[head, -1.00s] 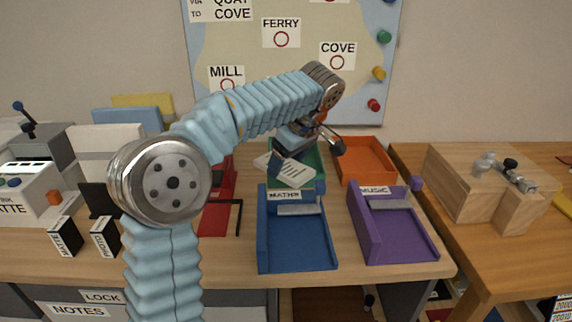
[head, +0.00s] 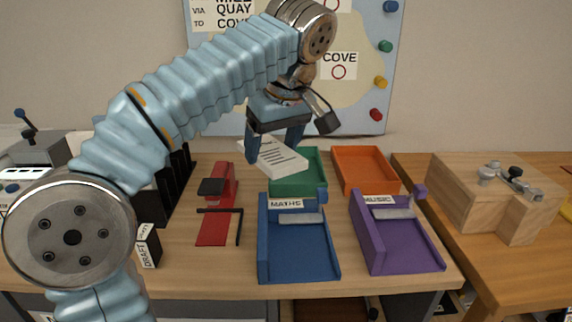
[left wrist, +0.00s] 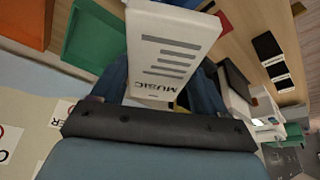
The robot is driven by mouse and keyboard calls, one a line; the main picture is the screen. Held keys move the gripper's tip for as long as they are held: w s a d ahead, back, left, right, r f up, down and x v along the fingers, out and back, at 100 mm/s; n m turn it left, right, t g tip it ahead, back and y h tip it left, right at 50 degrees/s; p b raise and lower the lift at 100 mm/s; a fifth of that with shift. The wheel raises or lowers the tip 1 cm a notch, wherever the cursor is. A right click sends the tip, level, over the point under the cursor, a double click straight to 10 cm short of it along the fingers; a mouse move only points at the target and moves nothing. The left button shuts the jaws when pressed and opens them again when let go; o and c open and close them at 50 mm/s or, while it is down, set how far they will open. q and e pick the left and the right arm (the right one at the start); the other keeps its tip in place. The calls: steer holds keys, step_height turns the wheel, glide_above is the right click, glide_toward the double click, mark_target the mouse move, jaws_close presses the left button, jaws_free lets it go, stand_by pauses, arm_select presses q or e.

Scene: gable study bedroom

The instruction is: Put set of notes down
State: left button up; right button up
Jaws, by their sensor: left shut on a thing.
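The set of notes (head: 278,158) is a white sheet-like pad with grey lines. In the left wrist view the notes (left wrist: 168,55) show the word MUSIC. My left gripper (head: 274,146) is shut on them at one end, holding them tilted in the air by the left side of the green tray (head: 312,184). The purple tray (head: 406,240), labelled MUSIC, stands at the front right. The blue tray (head: 298,262), labelled MATHS, stands to its left. My right gripper is not in view.
An orange tray (head: 365,172) stands behind the purple one. A red stapler-like thing (head: 217,185) and a red mat (head: 213,228) lie left of the blue tray. A wooden block with metal fittings (head: 490,195) stands on the right-hand table. A board hangs behind.

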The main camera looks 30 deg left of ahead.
arm_select(q)
steer(key=w+d+f+m+t+h, duration=0.1)
steer(key=w+f+m+t, duration=0.1)
steer(key=w+m, duration=0.45)
glide_toward(296, 176)
steer(key=w+a, duration=0.1)
steer(key=w+a+f, duration=0.1)
steer(key=shift+w+f+n, duration=0.15)
steer(key=shift+w+n, duration=0.1)
steer(key=shift+w, duration=0.1)
steer(key=shift+w+a+f, duration=0.25)
steer(key=shift+w+f, duration=0.05)
steer(key=shift+f, duration=0.15)
steer(key=shift+w+f+h, duration=0.1)
steer(key=shift+f+h, duration=0.2)
steer(key=shift+f, duration=1.35)
steer(key=o, duration=1.2)
steer(key=shift+f, duration=0.15)
